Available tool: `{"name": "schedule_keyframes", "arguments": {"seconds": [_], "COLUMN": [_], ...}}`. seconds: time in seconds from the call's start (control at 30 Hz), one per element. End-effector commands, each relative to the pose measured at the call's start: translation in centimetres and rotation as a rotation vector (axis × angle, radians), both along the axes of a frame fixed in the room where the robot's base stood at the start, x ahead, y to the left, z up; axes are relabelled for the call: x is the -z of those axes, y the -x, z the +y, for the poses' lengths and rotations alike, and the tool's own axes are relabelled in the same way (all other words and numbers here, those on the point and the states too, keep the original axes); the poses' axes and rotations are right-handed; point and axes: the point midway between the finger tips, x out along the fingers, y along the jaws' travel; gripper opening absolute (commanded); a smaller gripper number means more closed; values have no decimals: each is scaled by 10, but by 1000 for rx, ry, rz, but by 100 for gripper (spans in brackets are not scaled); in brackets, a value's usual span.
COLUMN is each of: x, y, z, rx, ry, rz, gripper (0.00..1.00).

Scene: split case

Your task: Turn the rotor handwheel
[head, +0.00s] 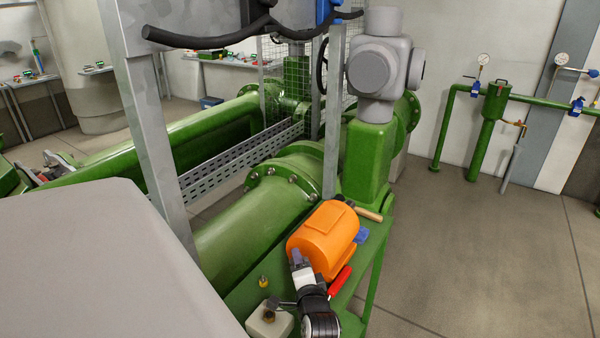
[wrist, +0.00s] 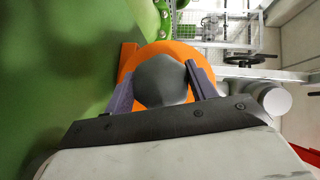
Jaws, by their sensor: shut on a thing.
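An orange rounded housing (head: 322,240) sits on the green base at the lower middle of the head view. In the wrist view its orange face (wrist: 157,50) lies behind a dark grey faceted knob (wrist: 161,80), which I take to be the rotor handwheel. My gripper (head: 297,258) is at the near end of the housing. In the wrist view its two purple-grey fingers (wrist: 160,76) are on opposite sides of the knob and shut on it. The knob is hidden in the head view by my gripper.
A red-handled tool (head: 340,281), a blue item (head: 361,236) and a wooden handle (head: 369,214) lie close around the housing. A pale box (head: 269,322) is left of my arm. A grey post (head: 333,120) rises behind. Floor on the right is clear.

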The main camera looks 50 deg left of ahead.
Motion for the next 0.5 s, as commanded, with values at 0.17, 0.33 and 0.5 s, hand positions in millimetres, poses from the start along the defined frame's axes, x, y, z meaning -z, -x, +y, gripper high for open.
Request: {"name": "schedule_keyframes", "arguments": {"seconds": [0.17, 0.33, 0.5], "x": [-4, -3, -2], "y": [-2, -2, -1], "z": [-1, 0, 0], "rx": [3, 3, 2], "ry": [122, 271, 424], "rz": [-39, -87, -135], "gripper": [33, 33, 33]}}
